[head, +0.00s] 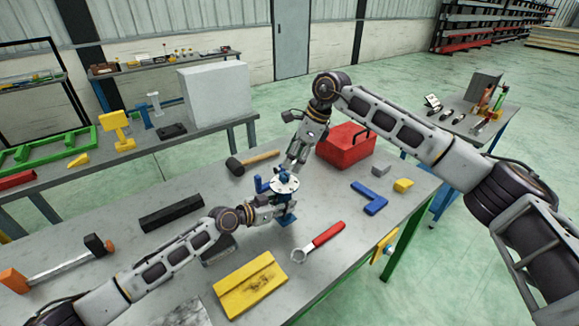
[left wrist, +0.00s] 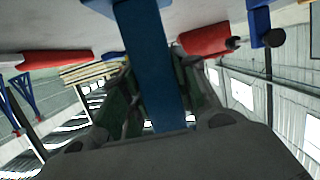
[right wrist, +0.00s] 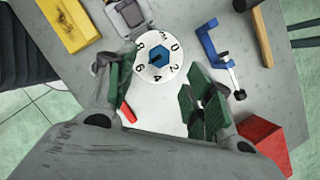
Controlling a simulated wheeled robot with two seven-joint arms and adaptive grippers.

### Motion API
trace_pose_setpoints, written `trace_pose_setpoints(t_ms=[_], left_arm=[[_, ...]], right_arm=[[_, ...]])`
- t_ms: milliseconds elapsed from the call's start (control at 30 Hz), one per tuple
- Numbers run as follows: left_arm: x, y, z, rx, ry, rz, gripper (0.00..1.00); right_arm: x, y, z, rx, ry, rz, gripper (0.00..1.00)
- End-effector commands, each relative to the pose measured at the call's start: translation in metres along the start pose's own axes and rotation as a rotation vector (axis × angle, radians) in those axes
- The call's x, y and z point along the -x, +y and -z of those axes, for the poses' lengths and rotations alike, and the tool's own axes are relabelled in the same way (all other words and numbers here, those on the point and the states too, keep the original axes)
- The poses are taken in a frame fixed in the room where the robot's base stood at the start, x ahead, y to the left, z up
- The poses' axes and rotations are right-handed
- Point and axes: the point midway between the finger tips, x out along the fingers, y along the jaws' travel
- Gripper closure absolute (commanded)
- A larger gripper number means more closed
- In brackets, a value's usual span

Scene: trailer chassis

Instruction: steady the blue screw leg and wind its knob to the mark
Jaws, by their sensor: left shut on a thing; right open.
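The blue screw leg (head: 287,218) stands upright on the bench, with a white numbered dial (head: 290,187) and a blue knob (head: 283,176) at its top. In the right wrist view the knob (right wrist: 158,55) is six-sided and sits mid-dial among black numerals; which mark it points to is unclear. My left gripper (head: 268,209) is shut on the leg's post below the dial; the blue post (left wrist: 150,65) runs between its fingers in the left wrist view. My right gripper (head: 291,164) is above the knob, open and empty, with its fingers (right wrist: 157,82) apart.
A blue clamp (right wrist: 215,50) stands close beside the dial. A red box (head: 345,146), a mallet (head: 252,160), a black bar (head: 171,213), a wrench (head: 318,241) and a yellow block (head: 250,284) surround the leg.

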Motion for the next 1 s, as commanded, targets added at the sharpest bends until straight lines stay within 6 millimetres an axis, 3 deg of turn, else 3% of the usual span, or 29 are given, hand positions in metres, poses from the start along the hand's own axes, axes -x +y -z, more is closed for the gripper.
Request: trace_pose_setpoints(t_ms=[200, 400, 900, 933, 1000], left_arm=[[0.0, 0.001, -0.001, 0.001, -0.002, -0.001, 1.0], [0.0, 0.001, -0.001, 0.001, -0.002, -0.001, 1.0], [0.0, 0.0, -0.001, 0.001, -0.002, -0.001, 1.0], [0.0, 0.0, -0.001, 0.001, -0.002, -0.001, 0.69], [0.0, 0.0, -0.001, 0.001, -0.001, -0.001, 0.6]], right_arm=[[0.032, -0.001, 0.0, 0.0, -0.001, 0.002, 0.48], [0.049, -0.001, 0.0, 0.0, 0.0, 0.002, 0.48], [0.053, 0.0, 0.0, 0.0, 0.0, 0.0, 0.48], [0.053, 0.0, 0.0, 0.0, 0.0, 0.0, 0.48], [0.053, 0.0, 0.0, 0.0, 0.0, 0.0, 0.48]])
